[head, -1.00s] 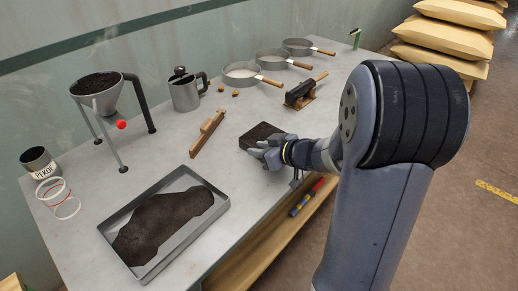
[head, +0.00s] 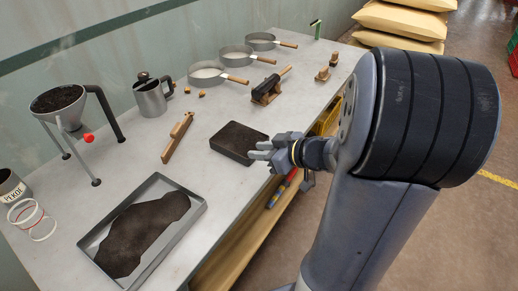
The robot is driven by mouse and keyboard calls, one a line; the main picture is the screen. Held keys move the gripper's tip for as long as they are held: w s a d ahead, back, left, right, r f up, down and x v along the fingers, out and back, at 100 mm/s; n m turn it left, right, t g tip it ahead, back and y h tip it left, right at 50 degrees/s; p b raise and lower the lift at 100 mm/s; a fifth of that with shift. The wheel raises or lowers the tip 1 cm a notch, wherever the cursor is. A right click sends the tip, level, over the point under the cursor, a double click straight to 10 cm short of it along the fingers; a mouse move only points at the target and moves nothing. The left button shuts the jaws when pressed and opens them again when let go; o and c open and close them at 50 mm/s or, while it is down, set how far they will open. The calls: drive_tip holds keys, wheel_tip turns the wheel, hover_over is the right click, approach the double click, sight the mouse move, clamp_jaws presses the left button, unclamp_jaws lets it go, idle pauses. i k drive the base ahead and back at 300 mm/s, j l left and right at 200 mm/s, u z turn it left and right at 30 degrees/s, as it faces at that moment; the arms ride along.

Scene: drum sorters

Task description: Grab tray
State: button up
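The tray (head: 186,199) is a shallow grey metal pan at the near left of the table, with a dark brown heap of material (head: 145,235) spread over its bottom. My gripper (head: 262,149) is to the upper right of the tray, over the table's front edge and clear of the tray. Its fingers point left, towards a dark rectangular block (head: 238,141), with a visible gap between them, and nothing shows held. I cannot tell whether the fingertips touch the block.
A hopper (head: 58,101) on legs, a PEKOE tin (head: 12,188) and rings (head: 33,221) stand left. A jug (head: 150,97), wooden tool (head: 177,138), several round sieves (head: 206,75) and a black roller device (head: 267,88) stand farther back. Bare table lies between tray and block.

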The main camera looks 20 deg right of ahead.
sight(127, 245)
drive_tip(key=i+l+u, duration=0.1)
drive_tip(key=u, duration=0.3)
drive_tip(key=l+u, duration=0.65)
drive_tip(key=u, duration=0.2)
